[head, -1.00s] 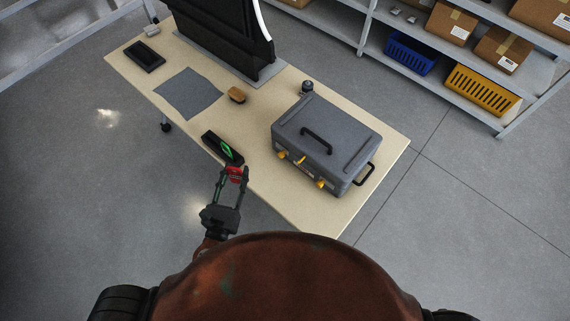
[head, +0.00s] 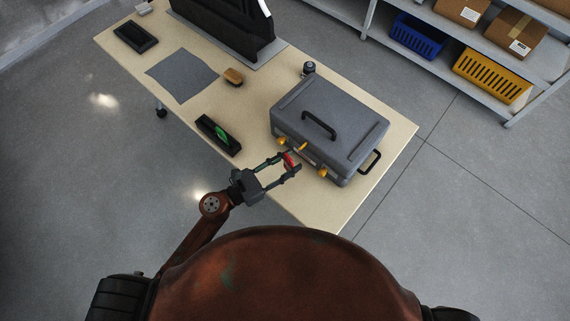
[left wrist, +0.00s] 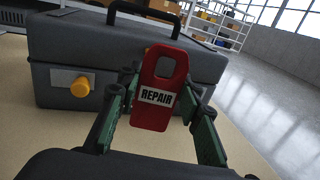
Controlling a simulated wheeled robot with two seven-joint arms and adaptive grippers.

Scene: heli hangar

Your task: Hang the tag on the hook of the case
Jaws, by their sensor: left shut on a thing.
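The red tag (left wrist: 157,98) has a white label reading "REPAIR" and a hole near its top. My left gripper (left wrist: 152,105) is shut on it and holds it upright in front of the case. In the head view the tag (head: 290,161) is between the fingertips of my left gripper (head: 286,166), close to the case's front. The grey case (head: 335,115) lies on the table with a black top handle and yellow parts on its front. A yellow part in the middle of that front (head: 301,147) may be the hook. In the left wrist view the tag hides that area. My right gripper is not in view.
A black tray (head: 218,134) with a green item in it lies left of the case. A brown block (head: 233,76), a grey cloth (head: 182,75) and a small dark round object (head: 309,68) are farther back. The table (head: 333,204) is bare at its near corner.

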